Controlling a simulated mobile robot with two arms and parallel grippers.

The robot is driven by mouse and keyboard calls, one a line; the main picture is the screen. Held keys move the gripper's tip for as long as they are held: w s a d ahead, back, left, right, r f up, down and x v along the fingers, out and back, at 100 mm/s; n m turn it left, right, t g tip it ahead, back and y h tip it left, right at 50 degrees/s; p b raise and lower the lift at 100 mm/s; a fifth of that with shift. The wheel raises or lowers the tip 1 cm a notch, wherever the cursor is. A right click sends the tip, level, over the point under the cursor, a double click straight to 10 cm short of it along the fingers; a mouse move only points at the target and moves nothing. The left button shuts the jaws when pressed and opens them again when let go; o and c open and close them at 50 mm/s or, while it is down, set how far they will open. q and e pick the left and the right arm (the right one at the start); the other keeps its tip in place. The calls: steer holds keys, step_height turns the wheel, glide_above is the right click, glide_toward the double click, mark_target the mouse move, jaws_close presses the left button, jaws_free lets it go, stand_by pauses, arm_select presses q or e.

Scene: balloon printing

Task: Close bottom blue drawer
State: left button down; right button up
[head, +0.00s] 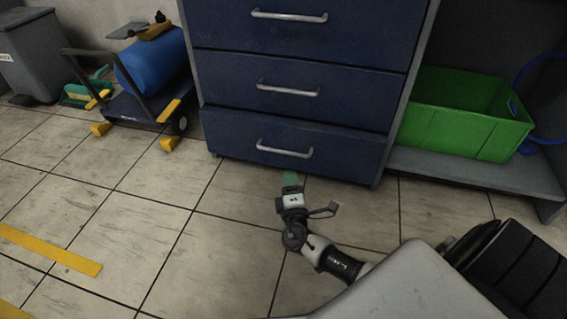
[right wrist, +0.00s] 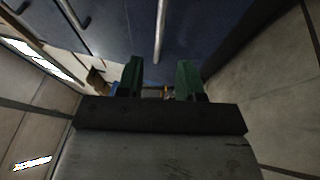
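The bottom blue drawer (head: 235,142) is the lowest of the drawers in the blue cabinet. Its front seems to stand slightly proud of the drawers above, but how far is hard to tell. Its silver handle (head: 285,149) runs across the front. My right gripper (head: 290,178) is just below that handle, at the drawer's lower edge. In the right wrist view the two green fingers of the right gripper (right wrist: 159,78) are apart with nothing between them, facing the blue front. I cannot tell whether they touch it. My left gripper is out of view.
The middle drawer (head: 225,78) above looks shut. A green crate (head: 450,130) sits on a shelf to the right. A cart (head: 130,105) with a blue cylinder (head: 155,62) stands to the left, near a grey bin (head: 35,55). The tiled floor in front is clear.

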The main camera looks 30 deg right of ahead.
mark_target(285, 153)
steer(key=b+x, duration=0.3)
steer(key=x, duration=0.7)
steer(key=shift+b, duration=0.4)
jaws_close()
